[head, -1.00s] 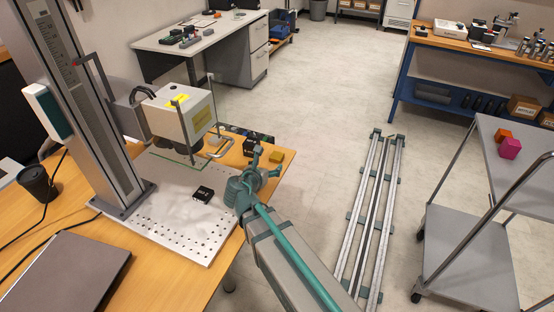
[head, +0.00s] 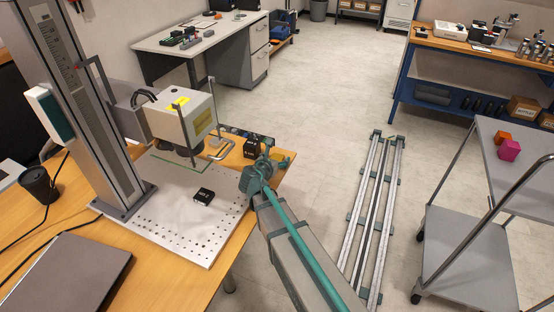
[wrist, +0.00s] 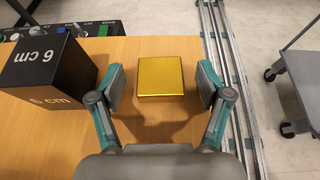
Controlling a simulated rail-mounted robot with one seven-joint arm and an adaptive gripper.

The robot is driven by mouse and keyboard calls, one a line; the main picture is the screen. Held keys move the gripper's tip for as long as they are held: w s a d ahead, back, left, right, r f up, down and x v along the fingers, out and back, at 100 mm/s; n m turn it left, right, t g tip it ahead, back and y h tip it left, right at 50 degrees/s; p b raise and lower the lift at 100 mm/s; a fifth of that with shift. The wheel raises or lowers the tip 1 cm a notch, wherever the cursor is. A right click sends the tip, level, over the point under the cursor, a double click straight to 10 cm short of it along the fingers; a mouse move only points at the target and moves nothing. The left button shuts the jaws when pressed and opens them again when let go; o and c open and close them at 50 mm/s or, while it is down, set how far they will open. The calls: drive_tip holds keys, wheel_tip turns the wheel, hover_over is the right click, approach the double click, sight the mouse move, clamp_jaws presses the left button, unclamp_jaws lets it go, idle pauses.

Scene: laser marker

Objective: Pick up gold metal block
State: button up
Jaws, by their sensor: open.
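The gold metal block (wrist: 160,77) sits on the wooden table near its right edge, in the middle of the wrist view. In the head view the gold block (head: 288,155) is partly hidden behind my arm. My gripper (wrist: 161,90) is open, with one finger on each side of the block in the wrist view. Gaps show between the fingers and the block. The gripper is empty; I cannot tell how far above the table the fingertips are.
A black block marked 6 cm (wrist: 47,72) stands just left of my gripper's left finger. A control panel (wrist: 85,29) lies behind it. The laser marker head (head: 180,117) hangs above the plate.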

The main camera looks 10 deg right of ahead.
drive_tip(key=c, duration=1.3)
drive_tip(key=shift+r, duration=0.2)
drive_tip(key=shift+r, duration=0.6)
drive_tip(key=s+d+r+b, duration=0.3)
drive_tip(key=s+r+b, duration=0.8)
drive_tip(key=b, duration=0.6)
drive_tip(key=shift+s+d+r, duration=0.15)
drive_tip(key=shift+s, duration=1.1)
